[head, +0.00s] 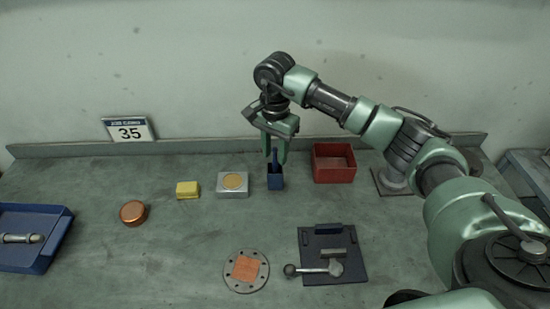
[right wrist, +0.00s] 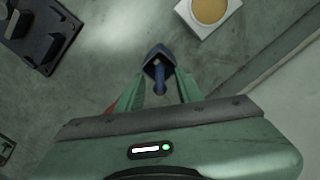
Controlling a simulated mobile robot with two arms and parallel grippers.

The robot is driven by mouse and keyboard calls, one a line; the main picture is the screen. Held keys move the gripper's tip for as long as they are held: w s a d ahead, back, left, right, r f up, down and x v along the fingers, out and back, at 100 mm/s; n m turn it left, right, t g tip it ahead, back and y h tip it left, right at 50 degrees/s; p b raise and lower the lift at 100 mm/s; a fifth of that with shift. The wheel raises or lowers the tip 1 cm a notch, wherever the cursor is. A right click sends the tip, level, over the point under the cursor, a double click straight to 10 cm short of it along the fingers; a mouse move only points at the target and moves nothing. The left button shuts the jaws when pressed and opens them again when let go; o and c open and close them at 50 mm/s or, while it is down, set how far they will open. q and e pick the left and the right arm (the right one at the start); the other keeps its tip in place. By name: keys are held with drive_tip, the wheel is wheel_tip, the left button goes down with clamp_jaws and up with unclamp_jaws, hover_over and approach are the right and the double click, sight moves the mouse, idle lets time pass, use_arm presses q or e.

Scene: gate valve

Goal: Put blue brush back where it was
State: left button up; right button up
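The blue brush (head: 275,158) stands upright in a small dark blue square holder (head: 276,182), with its handle rising out of the top. In the right wrist view the brush handle (right wrist: 160,85) points up toward the camera from the holder (right wrist: 153,55). My right gripper (head: 276,157) points down over the holder, with one finger on each side of the handle. In the right wrist view its fingers (right wrist: 161,88) are spread, with gaps between them and the handle. The brush's lower end is hidden inside the holder. My left gripper is not in view.
A red bin (head: 334,176) stands close right of the holder; a grey block with a tan disc (head: 233,187) is close left. A yellow block (head: 187,190), copper cylinder (head: 133,213), blue tray (head: 62,236), flange (head: 235,283) and dark plate (head: 350,268) lie around.

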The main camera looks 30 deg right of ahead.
wheel_tip(320, 180, up, 10)
drive_tip(key=b, duration=0.2)
drive_tip(key=shift+b, duration=0.3)
